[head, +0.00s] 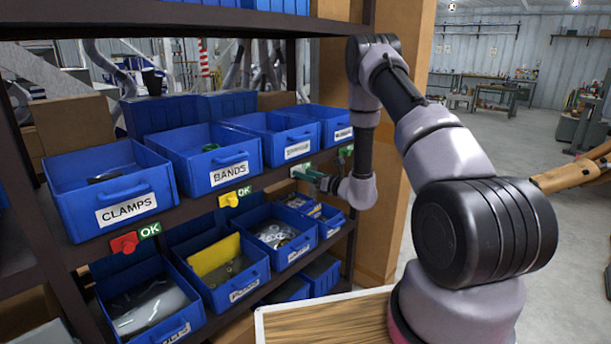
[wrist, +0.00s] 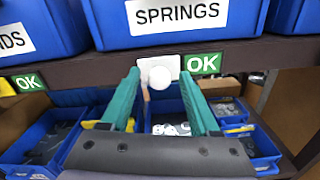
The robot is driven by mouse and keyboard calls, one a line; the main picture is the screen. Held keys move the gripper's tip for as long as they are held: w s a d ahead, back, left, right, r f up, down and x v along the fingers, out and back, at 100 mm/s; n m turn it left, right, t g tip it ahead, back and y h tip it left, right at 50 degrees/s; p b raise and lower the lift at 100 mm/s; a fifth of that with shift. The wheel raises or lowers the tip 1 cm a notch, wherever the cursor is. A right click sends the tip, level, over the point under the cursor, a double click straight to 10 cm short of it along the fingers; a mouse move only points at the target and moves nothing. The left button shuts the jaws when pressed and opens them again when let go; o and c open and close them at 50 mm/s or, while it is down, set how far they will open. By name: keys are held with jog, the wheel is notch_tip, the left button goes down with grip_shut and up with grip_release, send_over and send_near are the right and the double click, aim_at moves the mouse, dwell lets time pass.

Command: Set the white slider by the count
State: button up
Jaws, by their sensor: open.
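The white slider (wrist: 160,77) is a round white knob on a white plate, on the shelf edge below the blue bin marked SPRINGS (wrist: 180,14). A green OK sign (wrist: 202,63) shows just right of the plate. My gripper (wrist: 158,76) is open, with one green finger on each side of the knob; I cannot tell whether either finger touches it. In the head view my gripper (head: 312,178) reaches the shelf edge under the third bin (head: 297,150), largely seen from the side. No items show in the visible part of that bin.
A red slider (head: 124,243) and a yellow slider (head: 230,200) sit under the CLAMPS (head: 75,200) and BANDS (head: 197,172) bins, each with OK at its right. A green slider (head: 346,151) is farther right. Lower bins hang close beneath my gripper.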

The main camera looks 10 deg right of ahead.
grip_shut()
dwell(1.4)
